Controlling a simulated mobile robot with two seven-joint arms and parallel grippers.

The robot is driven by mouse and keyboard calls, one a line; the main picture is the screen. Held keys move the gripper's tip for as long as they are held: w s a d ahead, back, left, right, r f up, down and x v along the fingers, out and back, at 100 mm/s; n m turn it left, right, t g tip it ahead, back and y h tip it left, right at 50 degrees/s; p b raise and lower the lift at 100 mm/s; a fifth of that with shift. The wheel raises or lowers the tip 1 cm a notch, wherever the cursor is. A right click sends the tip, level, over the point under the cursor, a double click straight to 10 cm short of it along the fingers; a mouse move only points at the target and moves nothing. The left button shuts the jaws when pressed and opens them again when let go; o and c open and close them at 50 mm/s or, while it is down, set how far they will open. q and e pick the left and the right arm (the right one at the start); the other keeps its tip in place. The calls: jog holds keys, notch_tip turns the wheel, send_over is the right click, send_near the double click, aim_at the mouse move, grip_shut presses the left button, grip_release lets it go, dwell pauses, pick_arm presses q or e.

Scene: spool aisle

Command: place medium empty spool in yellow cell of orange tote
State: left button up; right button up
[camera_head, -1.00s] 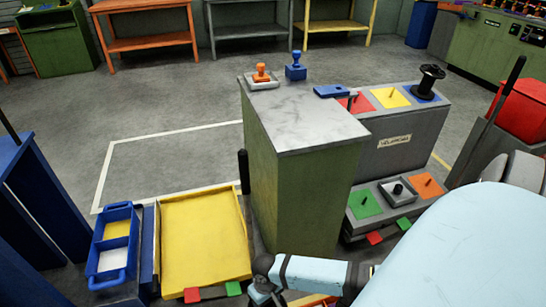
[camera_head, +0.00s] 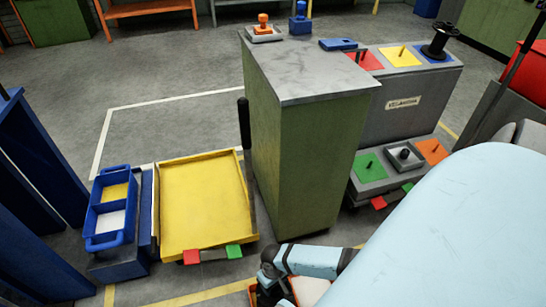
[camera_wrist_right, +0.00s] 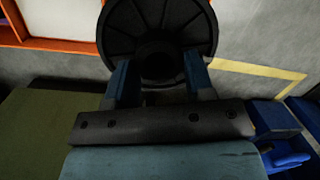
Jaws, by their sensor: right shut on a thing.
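A black spool with a ribbed round flange (camera_wrist_right: 160,28) fills the upper middle of the right wrist view. My right gripper (camera_wrist_right: 160,78) is shut on it, with one blue finger on each side of its dark hub. In the head view my right gripper is only partly seen at the bottom edge, below my pale blue arm link. An orange tote (camera_wrist_right: 50,44) with a white cell shows at the upper left of the wrist view. Part of an orange rim (camera_head: 252,296) also shows at the bottom of the head view. No yellow cell of it is visible. My left gripper is not in view.
A green cabinet with a grey top (camera_head: 305,75) stands ahead. A yellow tray (camera_head: 203,205) and a blue tote (camera_head: 90,243) with yellow and white cells are at left. Another black spool (camera_head: 438,42) stands on the grey rack (camera_head: 400,112) at right. Floor behind is clear.

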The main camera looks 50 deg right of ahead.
aim_at(273, 290)
notch_tip(273, 290, down, 5)
jog(key=b, duration=0.2)
jog(key=shift+w+r+b, duration=0.1)
jog(key=shift+r+b, duration=0.1)
jog(key=shift+b, duration=0.1)
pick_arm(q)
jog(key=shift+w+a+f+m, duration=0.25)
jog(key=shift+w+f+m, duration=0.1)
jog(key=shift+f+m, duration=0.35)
pick_arm(e)
jog(key=o, duration=1.4)
